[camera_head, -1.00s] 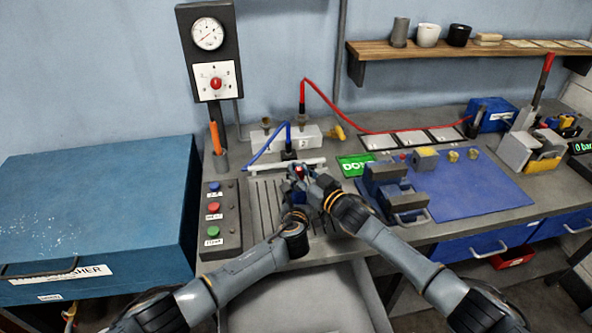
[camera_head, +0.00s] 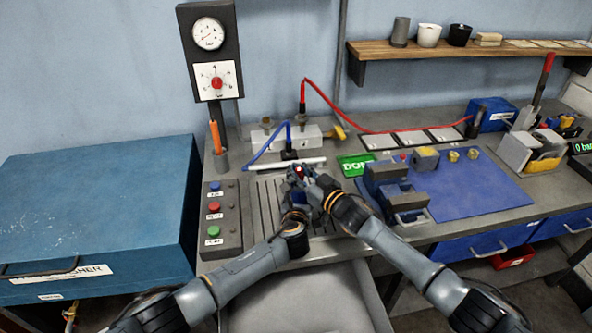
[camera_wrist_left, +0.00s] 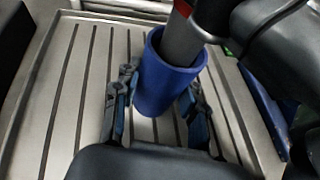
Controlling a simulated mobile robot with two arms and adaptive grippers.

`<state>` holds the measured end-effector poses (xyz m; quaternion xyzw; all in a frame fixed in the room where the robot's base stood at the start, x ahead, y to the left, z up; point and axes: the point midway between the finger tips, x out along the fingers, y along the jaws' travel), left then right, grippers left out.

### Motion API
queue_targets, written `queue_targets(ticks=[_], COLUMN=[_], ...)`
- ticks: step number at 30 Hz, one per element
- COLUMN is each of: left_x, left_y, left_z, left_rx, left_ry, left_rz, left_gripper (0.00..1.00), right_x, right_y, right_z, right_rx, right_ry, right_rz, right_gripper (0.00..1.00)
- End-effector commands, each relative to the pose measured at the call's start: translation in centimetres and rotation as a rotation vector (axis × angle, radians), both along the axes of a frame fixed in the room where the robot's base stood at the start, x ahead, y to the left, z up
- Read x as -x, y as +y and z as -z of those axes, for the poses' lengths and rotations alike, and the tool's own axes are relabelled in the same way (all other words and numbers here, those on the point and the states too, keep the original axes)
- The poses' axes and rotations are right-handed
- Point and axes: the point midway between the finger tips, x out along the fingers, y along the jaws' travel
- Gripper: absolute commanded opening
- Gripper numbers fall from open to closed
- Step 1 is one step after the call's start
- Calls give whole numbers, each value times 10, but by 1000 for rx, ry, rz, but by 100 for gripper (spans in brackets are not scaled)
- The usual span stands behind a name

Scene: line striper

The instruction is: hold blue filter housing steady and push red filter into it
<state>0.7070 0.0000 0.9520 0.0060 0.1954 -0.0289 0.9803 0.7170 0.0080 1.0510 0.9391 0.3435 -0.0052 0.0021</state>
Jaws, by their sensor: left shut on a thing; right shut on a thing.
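The blue filter housing (camera_wrist_left: 163,84) is an upright open cup over the slotted metal plate in the left wrist view. My left gripper (camera_wrist_left: 157,98) is shut around it, one finger on each side. The red filter (camera_head: 299,171) shows as a small red spot at the right gripper's tip in the head view. In the left wrist view a red strip (camera_wrist_left: 183,8) shows at the top, above a grey cylinder that reaches into the housing's mouth. My right gripper (camera_head: 303,175) is shut on the red filter, above the housing. The fingers hide most of the filter, and its depth is unclear.
The slotted plate (camera_head: 268,205) lies under both grippers. A button panel (camera_head: 222,222) stands to the left. A blue mat (camera_head: 480,190) with a grey-blue vise (camera_head: 395,190) lies to the right. A white block with hoses (camera_head: 270,138) stands behind.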

Motion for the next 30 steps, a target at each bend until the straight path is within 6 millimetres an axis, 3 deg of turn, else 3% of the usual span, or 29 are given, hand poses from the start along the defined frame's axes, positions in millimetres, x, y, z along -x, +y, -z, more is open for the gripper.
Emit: queue_targets(ticks=[1, 7, 8, 12, 18, 19, 21, 22, 30], left_x=[1, 1, 1, 1, 1, 2, 2, 2, 2], left_y=[-5, -5, -5, -5, -5, -5, -5, -5, -5], left_z=[0, -1, -1, -1, 0, 0, 0, 0, 0], left_rx=[7, 6, 6, 6, 6, 5, 5, 5, 4], left_ry=[0, 0, 0, 0, 0, 0, 0, 0, 0], left_rz=[7, 7, 7, 8, 8, 9, 9, 9, 10], left_gripper=[0, 0, 0, 0, 0, 0, 0, 0, 0], right_x=[3, 3, 3, 2, 2, 2, 2, 2, 1], right_y=[8, 8, 8, 8, 8, 8, 8, 8, 7], right_z=[-5, -7, -7, -8, -9, -9, -9, -9, -10], right_rx=[-17, -18, -19, -20, -20, -20, -20, -20, -21], right_ry=[0, -1, -2, -3, -5, -5, -5, -5, -7], right_rz=[-14, -14, -14, -14, -13, -13, -13, -13, -12], right_gripper=[0, 0, 24, 52, 52, 54, 68, 69, 69])
